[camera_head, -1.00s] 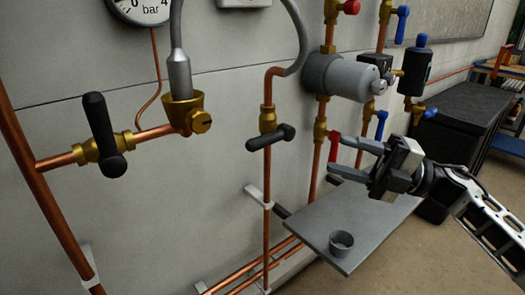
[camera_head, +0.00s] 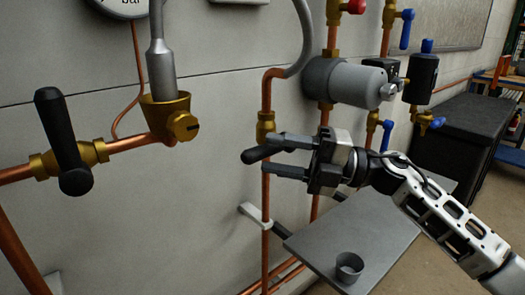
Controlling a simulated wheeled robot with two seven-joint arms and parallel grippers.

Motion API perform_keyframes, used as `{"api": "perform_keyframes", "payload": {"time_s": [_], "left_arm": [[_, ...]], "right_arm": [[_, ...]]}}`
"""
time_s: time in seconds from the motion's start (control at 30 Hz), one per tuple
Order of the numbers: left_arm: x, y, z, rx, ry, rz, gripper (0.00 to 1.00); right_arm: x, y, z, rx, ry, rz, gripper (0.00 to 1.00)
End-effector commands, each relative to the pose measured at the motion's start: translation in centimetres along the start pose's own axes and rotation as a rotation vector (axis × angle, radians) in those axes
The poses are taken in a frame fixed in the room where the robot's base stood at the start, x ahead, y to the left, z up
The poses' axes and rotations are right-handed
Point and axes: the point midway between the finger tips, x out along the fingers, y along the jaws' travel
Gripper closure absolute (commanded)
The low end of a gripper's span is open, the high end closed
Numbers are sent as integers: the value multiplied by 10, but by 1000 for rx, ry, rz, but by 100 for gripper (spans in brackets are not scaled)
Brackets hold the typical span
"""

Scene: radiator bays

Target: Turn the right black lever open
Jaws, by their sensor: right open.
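The right black lever (camera_head: 252,156) sits on a brass valve (camera_head: 265,127) on a vertical copper pipe. It lies crosswise to the pipe, near level, with its left end showing. My right gripper (camera_head: 268,152) comes in from the right with its jaws open. One finger shows above the lever and one below it. The lever's right part is between or behind the fingers, and I cannot tell whether they touch it. The left black lever (camera_head: 63,140) stands nearly upright across a level copper pipe. My left gripper is not in view.
A grey cylinder (camera_head: 345,82) is on the wall above my right gripper. A grey shelf (camera_head: 335,245) with a small cup (camera_head: 349,267) is below it. A brass fitting (camera_head: 168,115) with a grey hose is left of the lever. A black cabinet (camera_head: 465,130) stands at right.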

Motion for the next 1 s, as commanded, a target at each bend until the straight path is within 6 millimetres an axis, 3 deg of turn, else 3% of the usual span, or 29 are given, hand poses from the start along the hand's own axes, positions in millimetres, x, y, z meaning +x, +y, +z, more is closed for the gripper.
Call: {"api": "perform_keyframes", "payload": {"time_s": [0.2, 0.57, 0.73, 1.0], "left_arm": [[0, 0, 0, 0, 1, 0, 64], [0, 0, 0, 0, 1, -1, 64], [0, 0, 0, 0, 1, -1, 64], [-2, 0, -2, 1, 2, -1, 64]], "right_arm": [[26, 0, 0, 0, 0, 0, 57], [32, 0, 0, 1, -1, 0, 57], [31, 0, 0, 1, -1, 0, 98], [31, 0, 0, -8, 1, -9, 100]]}}
